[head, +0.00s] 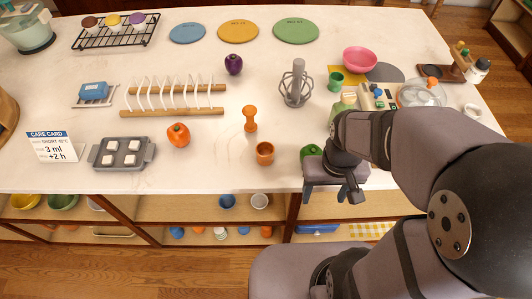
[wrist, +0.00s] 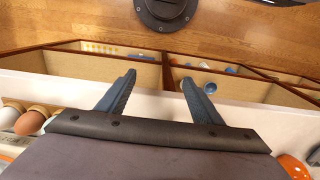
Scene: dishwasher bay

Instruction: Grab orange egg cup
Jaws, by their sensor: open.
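An orange footed piece (head: 250,119) with a narrow waist, looking like the egg cup, stands upright on the counter in the middle of the head view. A small orange-brown cup (head: 265,153) stands just in front of it. My gripper (head: 330,192) is at the counter's front edge, to the right of both and apart from them. Its fingers point down and are spread with nothing between them. In the wrist view my gripper (wrist: 159,80) shows the same open gap over the edge. An orange rounded thing (wrist: 293,167) is cut off at that view's lower right.
A green pepper (head: 311,151) lies close by my gripper. An orange pepper (head: 178,134), a white-pegged rack (head: 172,112) and a grey whisk (head: 296,86) stand around the egg cup. Eggs (wrist: 28,122) show at the wrist view's left. Open shelves (head: 210,207) lie below the counter.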

